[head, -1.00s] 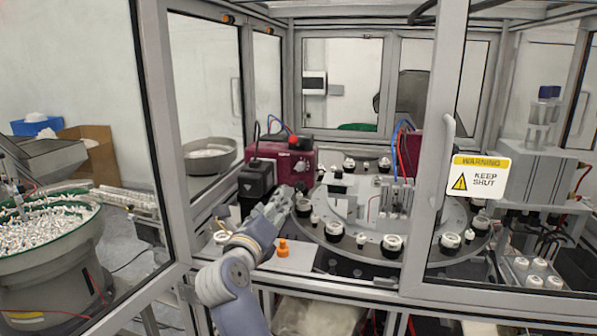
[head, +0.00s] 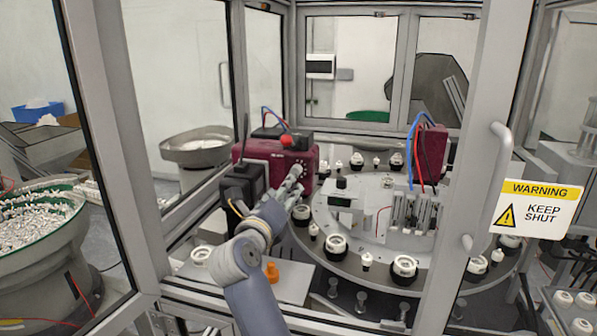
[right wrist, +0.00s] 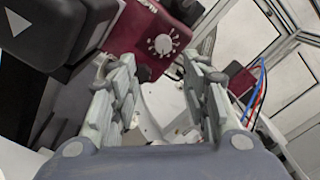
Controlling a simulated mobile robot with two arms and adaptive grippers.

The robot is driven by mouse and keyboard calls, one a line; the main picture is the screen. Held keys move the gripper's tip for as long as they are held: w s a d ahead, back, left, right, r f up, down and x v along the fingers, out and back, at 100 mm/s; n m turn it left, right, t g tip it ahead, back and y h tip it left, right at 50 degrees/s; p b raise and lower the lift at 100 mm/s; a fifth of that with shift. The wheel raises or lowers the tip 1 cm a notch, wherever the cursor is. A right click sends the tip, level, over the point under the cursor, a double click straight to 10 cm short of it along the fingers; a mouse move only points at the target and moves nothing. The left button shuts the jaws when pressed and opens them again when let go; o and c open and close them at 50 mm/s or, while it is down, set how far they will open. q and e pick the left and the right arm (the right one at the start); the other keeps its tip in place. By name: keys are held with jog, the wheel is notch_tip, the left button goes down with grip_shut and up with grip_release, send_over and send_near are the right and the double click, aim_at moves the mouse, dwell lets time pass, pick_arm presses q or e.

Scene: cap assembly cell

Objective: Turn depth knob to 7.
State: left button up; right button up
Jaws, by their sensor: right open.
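The depth knob (right wrist: 162,44) is a small dial ringed by white marks on a dark red box (right wrist: 188,46). In the right wrist view it lies just beyond my open, empty right gripper (right wrist: 150,68), near the top of the gap between its fingers. The gripper appears apart from the knob. I cannot read the knob's setting. In the head view the red box (head: 254,151) stands behind my right gripper (head: 292,180), whose fingertips are at its front face and partly cover the dial area. My left gripper is not in view.
A black box-like unit (head: 240,187) stands close left of the gripper. A round turntable (head: 335,263) with several black-and-white holders lies to the right. An orange piece (head: 271,272) sits below the arm. The open doorway is bounded by the door frame with its warning sign (head: 532,208).

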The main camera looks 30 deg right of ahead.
aim_at(295, 173)
jog(key=w+d+p, duration=0.1)
jog(key=d, duration=0.1)
jog(key=w+d+r+p, duration=0.1)
jog(key=w+d+p, duration=0.1)
jog(key=shift+w+d+r, duration=0.15)
jog(key=shift+w+r, duration=0.05)
jog(key=shift+w, duration=0.1)
jog(key=x, duration=0.1)
jog(key=p+x, duration=0.1)
jog(key=shift+w+d+f, duration=0.3)
jog(key=shift+f, duration=0.05)
jog(key=shift+w+d, duration=0.15)
jog(key=shift+d, duration=0.05)
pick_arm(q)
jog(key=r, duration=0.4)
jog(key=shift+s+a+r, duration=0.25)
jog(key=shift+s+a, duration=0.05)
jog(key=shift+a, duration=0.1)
pick_arm(e)
grip_shut()
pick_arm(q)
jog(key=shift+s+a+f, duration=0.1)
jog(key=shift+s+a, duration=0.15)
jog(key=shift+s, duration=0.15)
